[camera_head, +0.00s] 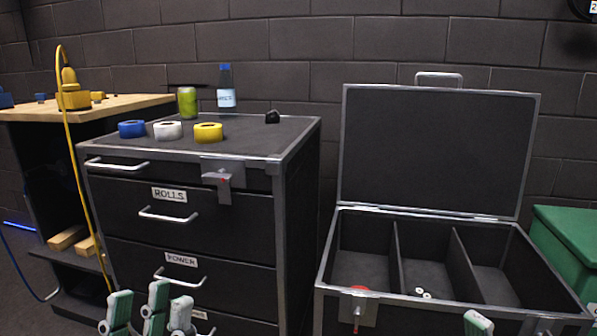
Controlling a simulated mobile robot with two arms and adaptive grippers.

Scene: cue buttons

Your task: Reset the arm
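My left gripper (142,308) shows at the bottom left of the head view, in front of the lower drawers of the black cabinet (256,210). Its pale green-grey fingers stand apart with nothing visible between them. The rest of that arm is below the picture. Of my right gripper (478,322), only a fingertip shows at the bottom edge, in front of the open case (430,214). Whether it is open or shut cannot be seen.
Blue, white and yellow rolls (209,133), a green can (187,102) and a bottle (226,88) stand on the cabinet. Grey latches with red marks are on the cabinet and case fronts. A wooden bench (120,104) stands left, a green box (570,240) right.

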